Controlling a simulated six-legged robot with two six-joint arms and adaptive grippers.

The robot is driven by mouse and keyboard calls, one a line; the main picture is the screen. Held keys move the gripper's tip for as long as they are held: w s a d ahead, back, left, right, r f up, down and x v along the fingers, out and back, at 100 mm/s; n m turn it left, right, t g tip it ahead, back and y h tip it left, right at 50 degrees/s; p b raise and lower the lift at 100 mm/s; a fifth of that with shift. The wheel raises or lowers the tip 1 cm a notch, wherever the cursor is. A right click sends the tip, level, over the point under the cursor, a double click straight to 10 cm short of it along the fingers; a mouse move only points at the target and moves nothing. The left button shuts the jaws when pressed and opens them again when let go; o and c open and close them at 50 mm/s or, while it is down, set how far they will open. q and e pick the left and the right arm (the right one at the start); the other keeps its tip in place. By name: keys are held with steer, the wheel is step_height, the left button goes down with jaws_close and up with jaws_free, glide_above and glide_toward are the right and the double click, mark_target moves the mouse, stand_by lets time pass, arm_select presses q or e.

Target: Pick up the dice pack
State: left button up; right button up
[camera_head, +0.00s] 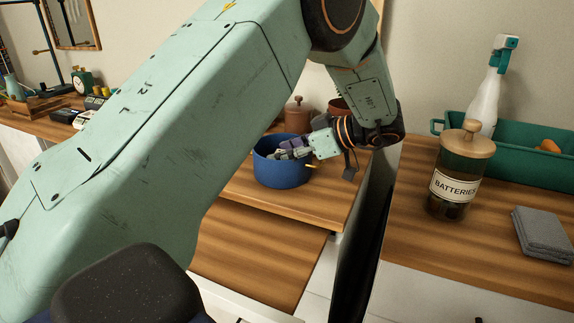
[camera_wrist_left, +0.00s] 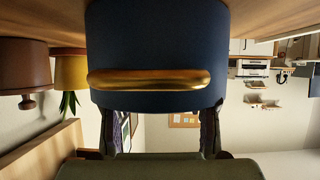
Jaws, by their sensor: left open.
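I cannot make out a dice pack in either view. My left gripper (camera_head: 280,154) is at the open top of a blue pot (camera_head: 282,178), by its right and near rim, with its fingers pointing left. It is open, and I see nothing between its fingers. In the left wrist view, which is upside down, the pot (camera_wrist_left: 160,40) with its gold handle (camera_wrist_left: 150,79) fills the middle. The two fingers of the left gripper (camera_wrist_left: 162,120) stand apart at its rim. The inside of the pot is hidden. My right gripper is not in view.
A batteries jar (camera_head: 458,185), a grey folded cloth (camera_head: 543,234) and a green bin (camera_head: 530,151) with a spray bottle (camera_head: 486,98) stand on the right. A dark upright panel (camera_head: 366,235) stands in the gap. A brown lidded pot (camera_head: 297,115) is behind the blue pot.

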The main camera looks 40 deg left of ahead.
arm_select(q)
steer(key=shift+s+a+f, duration=0.1)
steer(key=shift+s+f, duration=0.3)
steer(key=shift+f, duration=0.15)
steer(key=c, duration=0.9)
steer(key=shift+a+f, duration=0.1)
steer(key=shift+f, duration=0.05)
steer(key=shift+c, duration=0.3)
